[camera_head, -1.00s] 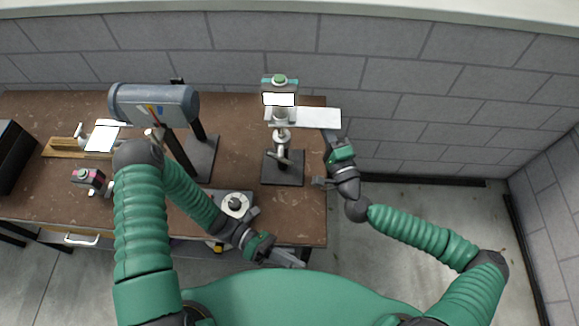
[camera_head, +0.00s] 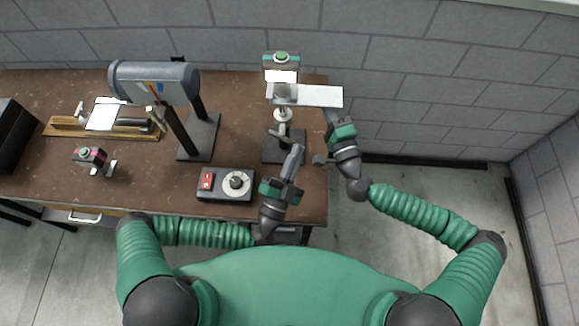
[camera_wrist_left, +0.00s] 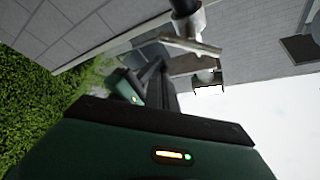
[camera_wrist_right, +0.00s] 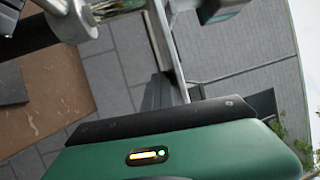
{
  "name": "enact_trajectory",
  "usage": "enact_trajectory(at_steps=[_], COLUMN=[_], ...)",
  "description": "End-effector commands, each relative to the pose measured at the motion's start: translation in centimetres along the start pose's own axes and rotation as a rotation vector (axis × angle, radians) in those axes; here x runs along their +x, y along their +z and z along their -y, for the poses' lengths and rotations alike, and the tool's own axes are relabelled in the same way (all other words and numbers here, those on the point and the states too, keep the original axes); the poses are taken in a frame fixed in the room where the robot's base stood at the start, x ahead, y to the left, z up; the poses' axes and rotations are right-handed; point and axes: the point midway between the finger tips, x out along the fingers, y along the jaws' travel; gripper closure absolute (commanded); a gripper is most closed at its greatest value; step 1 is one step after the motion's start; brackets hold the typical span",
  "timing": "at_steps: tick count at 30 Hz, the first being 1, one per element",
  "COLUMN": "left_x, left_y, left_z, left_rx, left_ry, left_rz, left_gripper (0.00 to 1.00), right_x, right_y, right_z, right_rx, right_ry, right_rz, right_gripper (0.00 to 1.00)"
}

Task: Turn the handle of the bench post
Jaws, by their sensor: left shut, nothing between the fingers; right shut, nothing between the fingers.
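The bench post (camera_head: 283,115) stands on a dark square base (camera_head: 271,155) near the right end of the brown bench. Its handle (camera_head: 281,137), a short metal bar, sits low on the post's front. A teal box with a green button tops it, and a pale plate (camera_head: 320,96) reaches right. My left gripper (camera_head: 297,150) is shut and empty, its tips pointing up just right of the handle; contact is unclear. The left wrist view shows a metal bar (camera_wrist_left: 190,46) beyond the fingers. My right gripper (camera_head: 331,114) is shut and empty, right of the post, its tips near the plate.
A control box (camera_head: 212,196) with a red switch and round dial lies at the bench front. A grey cylinder on a stand (camera_head: 155,82) is left of the post. A small button box (camera_head: 88,155) and wooden rail lie farther left. Floor is open right of the bench.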

Motion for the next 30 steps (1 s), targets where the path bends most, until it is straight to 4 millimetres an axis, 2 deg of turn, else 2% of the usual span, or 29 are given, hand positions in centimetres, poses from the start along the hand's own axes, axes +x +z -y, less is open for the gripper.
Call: enact_trajectory(at_steps=[4,6,12,30], left_x=[3.2,2.4,1.6,1.5], left_y=[-0.1,1.5,3.5,3.8], left_z=[0.0,0.0,0.0,0.0], left_rx=[0.001,0.006,0.004,0.030], left_ry=[0.001,0.002,0.002,0.019], left_rz=[-0.003,0.000,-0.002,-0.001], left_gripper=[1.00,1.00,1.00,1.00], right_x=[0.0,0.0,0.0,0.0], right_y=[0.2,0.2,0.1,0.1], right_z=[0.2,0.2,0.2,0.2], right_rx=[0.000,0.000,-0.001,0.000], right_ry=[-0.004,-0.004,-0.004,-0.004], right_rz=[0.004,0.004,0.003,0.003], right_gripper=[1.00,1.00,1.00,1.00])
